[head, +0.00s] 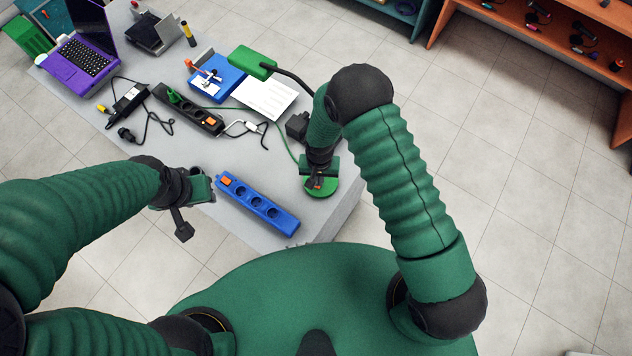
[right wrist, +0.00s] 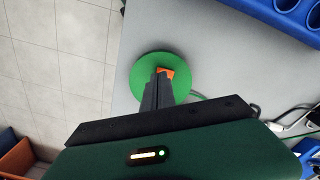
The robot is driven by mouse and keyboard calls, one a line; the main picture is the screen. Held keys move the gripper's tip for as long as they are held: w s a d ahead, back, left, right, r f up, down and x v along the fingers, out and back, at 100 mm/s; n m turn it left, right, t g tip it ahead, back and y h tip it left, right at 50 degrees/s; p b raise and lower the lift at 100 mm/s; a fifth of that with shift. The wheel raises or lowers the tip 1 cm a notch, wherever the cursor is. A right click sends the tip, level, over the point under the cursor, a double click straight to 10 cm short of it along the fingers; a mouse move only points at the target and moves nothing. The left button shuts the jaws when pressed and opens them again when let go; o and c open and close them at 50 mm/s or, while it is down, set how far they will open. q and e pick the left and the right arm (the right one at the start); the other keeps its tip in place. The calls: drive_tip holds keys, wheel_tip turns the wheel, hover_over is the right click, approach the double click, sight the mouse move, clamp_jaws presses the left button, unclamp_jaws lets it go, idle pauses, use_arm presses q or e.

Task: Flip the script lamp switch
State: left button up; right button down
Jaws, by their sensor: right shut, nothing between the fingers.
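The lamp has a green head (head: 252,62) on a thin black neck, and a round green base (head: 329,190) near the table's front right edge. In the right wrist view the base (right wrist: 143,80) carries an orange switch (right wrist: 167,72). My right gripper (head: 316,184) is shut and empty, pointing down over the base. In the right wrist view its fingertips (right wrist: 160,76) are at the switch and partly cover it; I cannot tell whether they touch it. My left gripper (head: 183,228) hangs at the table's front edge, away from the lamp; its finger gap is unclear.
A blue power strip (head: 258,204) lies left of the base. A black power strip (head: 188,108), cables, a white sheet (head: 268,98), a blue box (head: 216,82) and a purple laptop (head: 82,52) are farther back. Open floor lies right of the table.

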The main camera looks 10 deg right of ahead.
drive_tip(key=shift+f+b, duration=0.7)
drive_tip(key=shift+f, duration=0.15)
idle(0.3)
wheel_tip(320, 180, up, 7)
drive_tip(key=p, duration=0.5)
drive_tip(key=shift+r+p, duration=0.1)
drive_tip(key=shift+p, duration=0.2)
idle(0.3)
